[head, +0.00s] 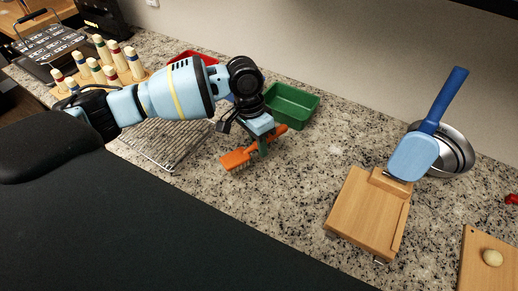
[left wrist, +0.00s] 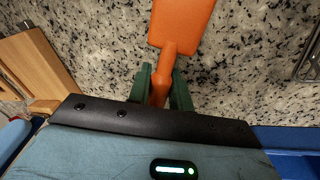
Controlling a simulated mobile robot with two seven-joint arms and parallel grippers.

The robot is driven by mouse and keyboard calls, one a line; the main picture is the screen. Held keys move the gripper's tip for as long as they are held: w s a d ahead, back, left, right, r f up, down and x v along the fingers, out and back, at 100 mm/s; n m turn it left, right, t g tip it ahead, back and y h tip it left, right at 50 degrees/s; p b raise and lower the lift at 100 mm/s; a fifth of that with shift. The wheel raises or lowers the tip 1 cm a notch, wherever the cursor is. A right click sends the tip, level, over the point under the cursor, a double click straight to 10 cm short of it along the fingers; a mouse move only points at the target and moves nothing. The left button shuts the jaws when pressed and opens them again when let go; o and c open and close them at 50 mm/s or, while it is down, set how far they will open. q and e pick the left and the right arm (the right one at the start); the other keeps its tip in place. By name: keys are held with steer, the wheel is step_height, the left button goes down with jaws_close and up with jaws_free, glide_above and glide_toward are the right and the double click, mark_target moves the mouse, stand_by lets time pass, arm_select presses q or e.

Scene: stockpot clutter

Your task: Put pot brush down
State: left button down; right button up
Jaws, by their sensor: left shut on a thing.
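I cannot tell whether the brush touches the counter. My right gripper is in neither view.
A green bin (head: 293,105) stands just behind the gripper, and a wire rack (head: 165,145) lies to the left. A wooden board stand (head: 362,215), a blue spatula (head: 413,155) and metal bowls (head: 455,150) are at the right. The counter between the brush and the stand is clear.

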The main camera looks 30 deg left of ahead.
mark_target(261, 160)
arm_select(q)
steer(key=shift+w+a, duration=0.15)
steer(key=shift+w, duration=0.1)
steer(key=shift+a+x, duration=0.2)
steer(key=shift+x, duration=0.7)
steer(key=shift+a+x, duration=0.15)
steer(key=shift+x, duration=0.7)
steer(key=shift+w+f, duration=0.2)
steer(key=shift+f, duration=0.05)
steer(key=c, duration=1.3)
jaws_free()
steer(key=shift+r, duration=0.1)
steer(key=v, duration=1.2)
steer(key=shift+r+p, duration=0.1)
steer(key=shift+p, duration=0.2)
